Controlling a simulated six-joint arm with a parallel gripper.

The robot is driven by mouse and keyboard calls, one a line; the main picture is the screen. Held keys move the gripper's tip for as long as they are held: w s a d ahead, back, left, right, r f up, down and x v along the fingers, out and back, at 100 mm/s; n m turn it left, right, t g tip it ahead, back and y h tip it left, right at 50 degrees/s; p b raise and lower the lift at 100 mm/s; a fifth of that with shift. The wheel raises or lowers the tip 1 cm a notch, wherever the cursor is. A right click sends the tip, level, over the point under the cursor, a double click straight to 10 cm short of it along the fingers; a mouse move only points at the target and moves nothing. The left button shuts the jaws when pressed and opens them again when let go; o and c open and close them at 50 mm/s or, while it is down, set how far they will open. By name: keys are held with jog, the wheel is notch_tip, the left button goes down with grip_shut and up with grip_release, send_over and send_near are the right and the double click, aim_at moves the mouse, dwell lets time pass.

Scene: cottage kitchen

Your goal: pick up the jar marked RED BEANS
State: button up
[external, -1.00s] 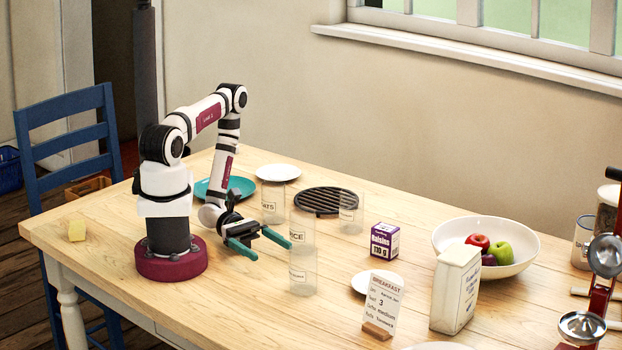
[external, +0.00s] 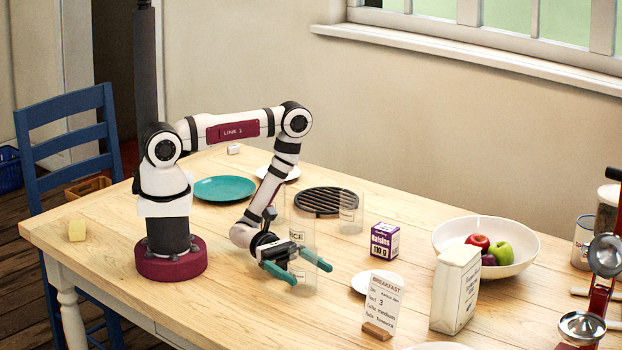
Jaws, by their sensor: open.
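Several clear jars stand on the table. One jar (external: 302,228) has a label that appears to read RICE. The front jar (external: 306,286) is largely covered by my gripper (external: 311,274), and its label cannot be read. A jar (external: 350,212) stands farther right, near the grill rack, with an unreadable label. Another jar (external: 277,204) is partly hidden behind my forearm. I cannot make out the words RED BEANS on any jar. My gripper is low and open, its green fingers at the front jar, seemingly one on each side. Contact cannot be told.
A purple raisins box (external: 385,240), a small white plate (external: 377,284), a breakfast card (external: 382,305) and a white carton (external: 455,288) stand to the right. A fruit bowl (external: 520,250) is beyond. A teal plate (external: 224,189) and black grill rack (external: 318,203) lie behind. The front left table is clear.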

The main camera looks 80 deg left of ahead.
jog(key=c, duration=1.4)
